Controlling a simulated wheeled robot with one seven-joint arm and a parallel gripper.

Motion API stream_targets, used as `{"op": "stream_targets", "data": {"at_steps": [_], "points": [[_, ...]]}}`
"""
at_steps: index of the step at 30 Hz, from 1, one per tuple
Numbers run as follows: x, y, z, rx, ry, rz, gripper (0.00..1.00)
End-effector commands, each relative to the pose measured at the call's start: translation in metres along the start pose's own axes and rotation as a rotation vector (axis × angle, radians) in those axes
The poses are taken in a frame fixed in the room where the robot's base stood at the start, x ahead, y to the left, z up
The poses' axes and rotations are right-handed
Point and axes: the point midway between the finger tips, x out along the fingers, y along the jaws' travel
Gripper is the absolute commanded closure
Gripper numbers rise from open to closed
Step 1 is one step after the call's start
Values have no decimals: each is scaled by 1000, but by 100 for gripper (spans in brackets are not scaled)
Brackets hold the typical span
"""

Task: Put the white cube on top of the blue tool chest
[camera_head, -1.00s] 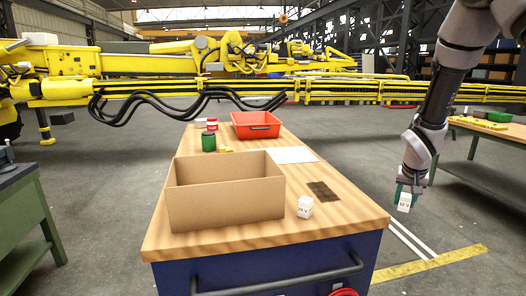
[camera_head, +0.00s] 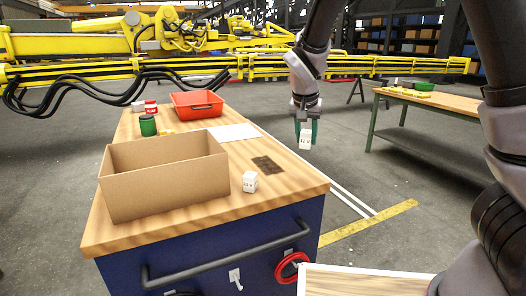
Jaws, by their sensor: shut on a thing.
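My gripper (camera_head: 306,133) is shut on a white cube (camera_head: 305,141) with dark print on its face. It holds the cube in the air, near the right edge of the blue tool chest (camera_head: 210,262) as seen in the head view. The chest has a wooden top, and its blue front with a dark handle shows. A second white cube (camera_head: 250,182) with dark print stands on the chest top, right of an open cardboard box (camera_head: 165,180). Whether the held cube is over the top or beside it is hard to tell.
On the chest top are a red tray (camera_head: 197,106), a green can (camera_head: 148,126), a red and white can (camera_head: 151,107), a paper sheet (camera_head: 234,133) and a dark brown patch (camera_head: 267,165). Bare wood shows near the front right. Another wooden table (camera_head: 440,101) stands at right.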

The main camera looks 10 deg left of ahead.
Motion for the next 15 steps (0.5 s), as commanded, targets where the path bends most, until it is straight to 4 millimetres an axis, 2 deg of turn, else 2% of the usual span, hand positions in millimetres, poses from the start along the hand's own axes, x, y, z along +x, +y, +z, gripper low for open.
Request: {"op": "stream_targets", "data": {"at_steps": [7,15], "points": [[42,2,17,0,-1,5,100],[64,1,26,0,-1,3,100]]}}
